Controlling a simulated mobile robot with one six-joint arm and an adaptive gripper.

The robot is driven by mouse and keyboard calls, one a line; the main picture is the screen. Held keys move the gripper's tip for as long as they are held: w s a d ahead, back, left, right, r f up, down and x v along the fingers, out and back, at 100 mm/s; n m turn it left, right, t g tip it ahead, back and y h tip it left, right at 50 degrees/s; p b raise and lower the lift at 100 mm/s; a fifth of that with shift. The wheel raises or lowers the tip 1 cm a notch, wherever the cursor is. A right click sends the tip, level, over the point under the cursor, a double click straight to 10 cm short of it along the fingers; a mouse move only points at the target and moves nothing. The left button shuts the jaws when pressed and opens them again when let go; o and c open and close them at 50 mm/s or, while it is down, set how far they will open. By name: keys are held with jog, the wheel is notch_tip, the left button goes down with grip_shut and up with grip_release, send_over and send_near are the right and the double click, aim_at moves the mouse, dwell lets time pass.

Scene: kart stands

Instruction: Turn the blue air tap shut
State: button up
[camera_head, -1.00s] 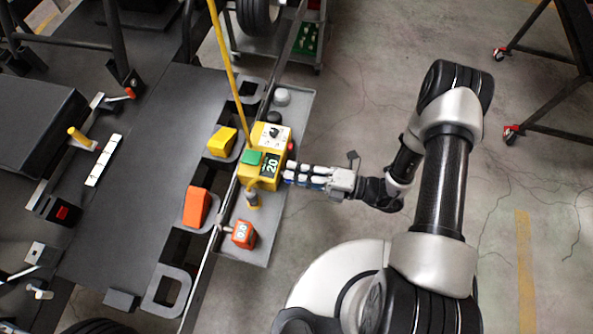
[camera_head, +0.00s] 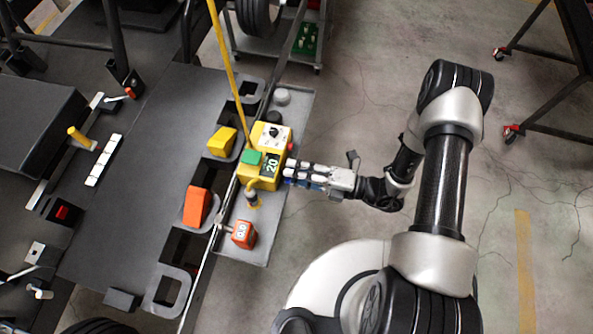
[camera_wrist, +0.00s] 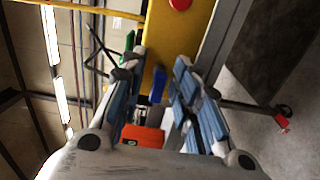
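The blue air tap (camera_wrist: 157,85) shows in the wrist view as a small upright blue lever on the side of the yellow box (camera_wrist: 150,55). My gripper (camera_wrist: 156,62) is open, with one blue-padded finger on each side of the tap and a gap to each. In the head view my gripper (camera_head: 287,171) reaches in from the right, its fingertips close to the right side of the yellow box (camera_head: 248,176). The tap cannot be told apart clearly from my fingers there.
The box carries a green button (camera_head: 251,157), a white dial (camera_head: 273,133), a display (camera_head: 271,166) and a red button (camera_wrist: 180,3). A small orange box (camera_head: 243,234) sits on the grey tray (camera_head: 262,245). A yellow pole (camera_head: 226,70) rises behind.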

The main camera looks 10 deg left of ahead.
jog(key=shift+d, duration=0.1)
jog(key=d, duration=0.7)
jog(key=shift+s+d, duration=0.35)
jog(key=shift+d, duration=0.05)
dwell(0.3)
